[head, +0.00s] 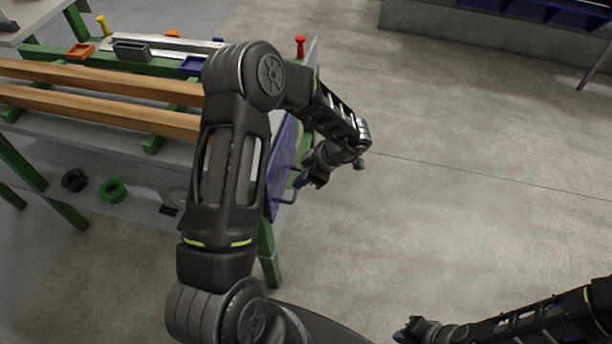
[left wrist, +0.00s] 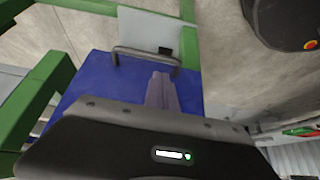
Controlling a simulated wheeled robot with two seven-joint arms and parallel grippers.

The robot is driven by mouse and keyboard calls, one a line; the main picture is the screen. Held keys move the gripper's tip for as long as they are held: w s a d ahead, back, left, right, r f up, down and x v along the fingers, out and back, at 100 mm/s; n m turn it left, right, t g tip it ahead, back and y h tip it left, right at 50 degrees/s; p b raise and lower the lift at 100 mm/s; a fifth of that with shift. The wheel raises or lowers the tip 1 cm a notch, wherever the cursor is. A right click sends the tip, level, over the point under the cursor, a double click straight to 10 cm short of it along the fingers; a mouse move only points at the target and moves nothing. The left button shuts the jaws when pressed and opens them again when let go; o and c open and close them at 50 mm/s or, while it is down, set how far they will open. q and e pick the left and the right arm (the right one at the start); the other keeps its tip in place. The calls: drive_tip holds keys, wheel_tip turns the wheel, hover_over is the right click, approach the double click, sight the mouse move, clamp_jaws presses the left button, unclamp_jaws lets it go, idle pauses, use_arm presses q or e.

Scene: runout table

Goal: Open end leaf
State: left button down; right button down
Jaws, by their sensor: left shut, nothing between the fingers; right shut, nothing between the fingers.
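The end leaf (head: 281,170) is a blue panel at the right end of the green-framed runout table (head: 306,52), seen nearly edge-on and partly hidden by my left arm. In the left wrist view the blue leaf (left wrist: 92,82) has a grey bar handle (left wrist: 143,50) across its edge. My left gripper (head: 314,182) is shut and empty beside the leaf's outer face. Its fingers (left wrist: 161,80) show in front of the leaf, just short of the handle in the picture; I cannot tell whether they touch it. My right gripper (head: 403,334) is shut and empty at the bottom, away from the table.
Wooden boards (head: 100,78) lie along the table top. A red peg (head: 300,46) stands at its far right corner. A green ring (head: 113,190) and a black ring (head: 74,180) sit on the lower shelf. The concrete floor (head: 470,170) to the right is clear.

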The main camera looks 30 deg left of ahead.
use_arm(q)
drive_tip(key=x, duration=0.5)
drive_tip(key=shift+a, duration=0.1)
